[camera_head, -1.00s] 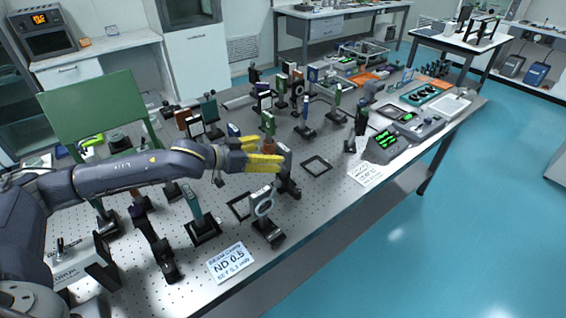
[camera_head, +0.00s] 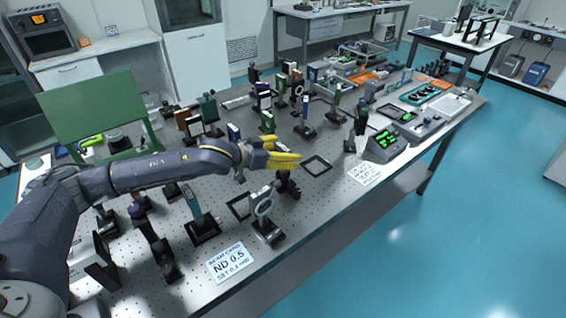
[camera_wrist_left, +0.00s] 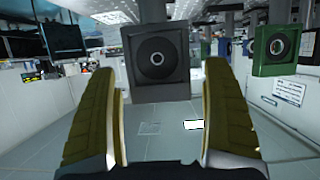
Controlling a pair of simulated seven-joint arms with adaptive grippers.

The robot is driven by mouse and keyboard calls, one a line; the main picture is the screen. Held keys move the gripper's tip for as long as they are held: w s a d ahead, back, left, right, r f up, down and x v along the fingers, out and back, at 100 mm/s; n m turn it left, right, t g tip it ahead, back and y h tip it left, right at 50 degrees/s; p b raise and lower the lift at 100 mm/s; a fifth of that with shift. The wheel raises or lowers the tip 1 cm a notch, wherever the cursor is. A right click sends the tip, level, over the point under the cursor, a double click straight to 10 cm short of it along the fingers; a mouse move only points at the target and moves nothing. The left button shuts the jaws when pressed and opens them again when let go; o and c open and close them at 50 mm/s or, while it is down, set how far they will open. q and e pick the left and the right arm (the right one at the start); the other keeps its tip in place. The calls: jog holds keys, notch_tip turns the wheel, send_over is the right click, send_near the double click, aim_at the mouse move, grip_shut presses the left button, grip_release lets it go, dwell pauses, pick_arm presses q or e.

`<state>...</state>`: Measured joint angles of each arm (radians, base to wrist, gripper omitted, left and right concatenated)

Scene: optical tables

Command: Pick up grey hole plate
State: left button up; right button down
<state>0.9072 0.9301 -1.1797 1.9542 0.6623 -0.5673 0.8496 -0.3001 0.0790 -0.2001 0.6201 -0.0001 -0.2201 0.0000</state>
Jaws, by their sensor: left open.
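The grey hole plate (camera_wrist_left: 135,75) shows in the left wrist view as a dark grey square with a round dark hole, upright. It lies in the gap between my left gripper's two yellow fingers, with space on both sides; neither finger appears to touch it. How deep it is between them I cannot tell. In the head view my left gripper (camera_head: 288,158) is open and covers most of the plate; a dark mount base (camera_head: 290,187) shows below it. My right gripper is not in view.
A light ring-shaped mount (camera_head: 264,203) stands just in front. Flat black square frames lie left and right, one (camera_head: 317,166) on bare table. Several upright optics crowd the area behind. A green plate (camera_wrist_left: 272,48) shows to the right in the wrist view. A white card (camera_head: 230,262) lies at the front edge.

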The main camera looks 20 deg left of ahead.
pick_arm(q)
jog(key=shift+c, duration=0.4)
jog(key=c, duration=1.4)
jog(key=shift+r, duration=0.1)
